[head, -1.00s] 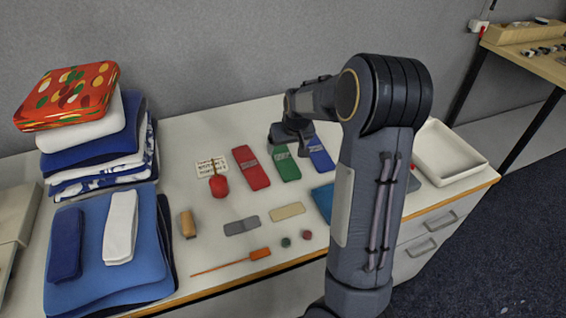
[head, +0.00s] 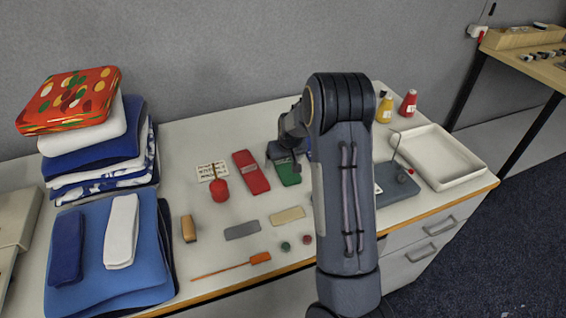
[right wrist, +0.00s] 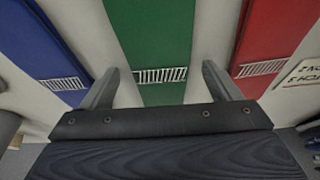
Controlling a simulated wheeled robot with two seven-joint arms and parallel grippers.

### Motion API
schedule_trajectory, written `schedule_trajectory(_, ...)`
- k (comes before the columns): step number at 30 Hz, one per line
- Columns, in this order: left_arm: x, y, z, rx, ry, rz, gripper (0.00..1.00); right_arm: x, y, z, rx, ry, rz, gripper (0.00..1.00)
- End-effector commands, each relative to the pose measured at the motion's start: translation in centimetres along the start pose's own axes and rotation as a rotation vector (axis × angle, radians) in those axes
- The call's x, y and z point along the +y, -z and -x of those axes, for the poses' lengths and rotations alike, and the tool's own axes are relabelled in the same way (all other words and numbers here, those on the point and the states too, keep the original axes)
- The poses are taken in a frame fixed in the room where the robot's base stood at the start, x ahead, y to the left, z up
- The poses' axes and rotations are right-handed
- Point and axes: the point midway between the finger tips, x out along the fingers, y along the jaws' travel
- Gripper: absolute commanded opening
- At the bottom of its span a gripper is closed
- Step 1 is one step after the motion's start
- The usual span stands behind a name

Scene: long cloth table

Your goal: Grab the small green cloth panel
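The small green cloth panel (head: 288,172) lies flat on the table between a red panel (head: 251,172) and a blue panel, which the arm mostly hides in the head view. In the right wrist view the green panel (right wrist: 152,40) runs between the fingers, with its white printed label near the tips. My right gripper (right wrist: 160,82) is open and empty, one finger on each side of the green panel. Whether the fingers touch the table is unclear. The blue panel (right wrist: 35,45) and red panel (right wrist: 285,35) lie on either side. My left gripper is out of view.
A red tag (head: 220,190) and printed card lie left of the red panel. Grey (head: 242,231) and beige (head: 288,215) strips lie in front. Folded cloth stacks (head: 105,250) fill the left side. A white tray (head: 470,165) and two bottles stand at the right.

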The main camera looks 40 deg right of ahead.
Motion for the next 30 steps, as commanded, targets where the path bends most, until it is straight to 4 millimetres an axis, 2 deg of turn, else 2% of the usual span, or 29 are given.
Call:
schedule_trajectory(1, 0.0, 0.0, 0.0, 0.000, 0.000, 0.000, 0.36, 0.0, 0.0, 0.0, 0.000, 0.000, 0.000, 0.78)
schedule_trajectory(11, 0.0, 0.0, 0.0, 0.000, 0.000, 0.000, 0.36, 0.0, 0.0, 0.0, 0.000, 0.000, -0.001, 0.35)
schedule_trajectory(22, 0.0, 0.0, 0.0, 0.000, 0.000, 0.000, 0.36, 0.0, 0.3, 0.6, 0.002, 0.000, -0.001, 0.34)
schedule_trajectory(29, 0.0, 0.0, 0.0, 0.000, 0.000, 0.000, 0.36, -0.1, 1.4, 3.3, 0.006, 0.001, 0.000, 0.34)
schedule_trajectory(30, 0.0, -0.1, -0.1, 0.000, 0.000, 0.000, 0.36, -0.8, 1.3, 4.0, 0.004, 0.003, 0.004, 0.34)
